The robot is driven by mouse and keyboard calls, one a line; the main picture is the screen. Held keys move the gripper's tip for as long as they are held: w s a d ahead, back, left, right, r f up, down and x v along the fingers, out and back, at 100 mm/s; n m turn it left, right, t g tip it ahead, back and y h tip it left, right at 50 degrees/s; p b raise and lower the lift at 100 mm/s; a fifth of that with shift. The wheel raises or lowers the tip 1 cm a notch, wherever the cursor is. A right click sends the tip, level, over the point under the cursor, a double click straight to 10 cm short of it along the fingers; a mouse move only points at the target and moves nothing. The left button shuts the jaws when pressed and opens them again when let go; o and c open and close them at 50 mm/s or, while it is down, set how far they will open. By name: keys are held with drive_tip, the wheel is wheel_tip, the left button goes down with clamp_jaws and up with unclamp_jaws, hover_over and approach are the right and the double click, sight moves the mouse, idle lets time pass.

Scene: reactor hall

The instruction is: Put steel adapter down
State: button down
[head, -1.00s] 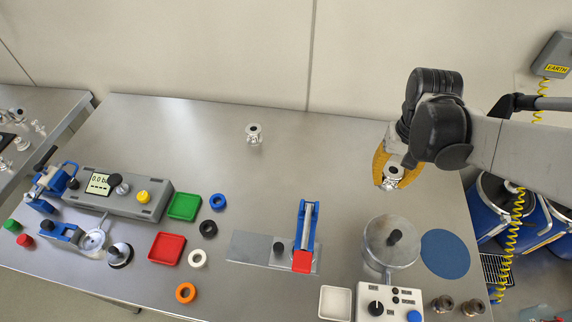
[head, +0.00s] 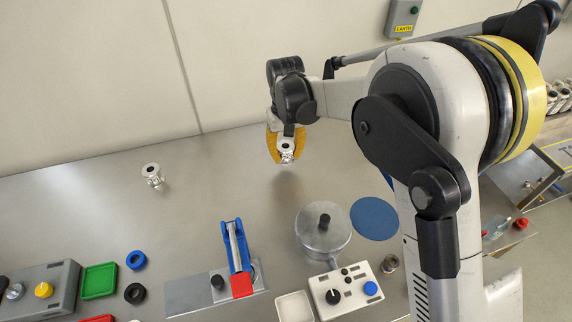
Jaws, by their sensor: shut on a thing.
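The steel adapter (head: 286,149) is a small shiny metal piece with a dark round opening on top. My gripper (head: 286,154) has yellow fingers and is shut on the adapter. It holds the adapter upright over the back part of the steel bench (head: 225,181), behind the round metal pot. A second similar steel fitting (head: 152,175) stands on the bench to the left.
A lidded metal pot (head: 322,232), a blue disc (head: 374,218), a white control box (head: 345,290) and a blue-and-red lever device (head: 237,258) occupy the front. Green tray (head: 99,281) and rings lie left. Bench around the adapter is clear.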

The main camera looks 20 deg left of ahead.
sight(286, 169)
drive_tip(key=shift+f+b, duration=0.65)
drive_tip(key=shift+f, duration=1.2)
drive_tip(key=shift+f, duration=0.15)
drive_tip(key=c, duration=1.1)
unclamp_jaws()
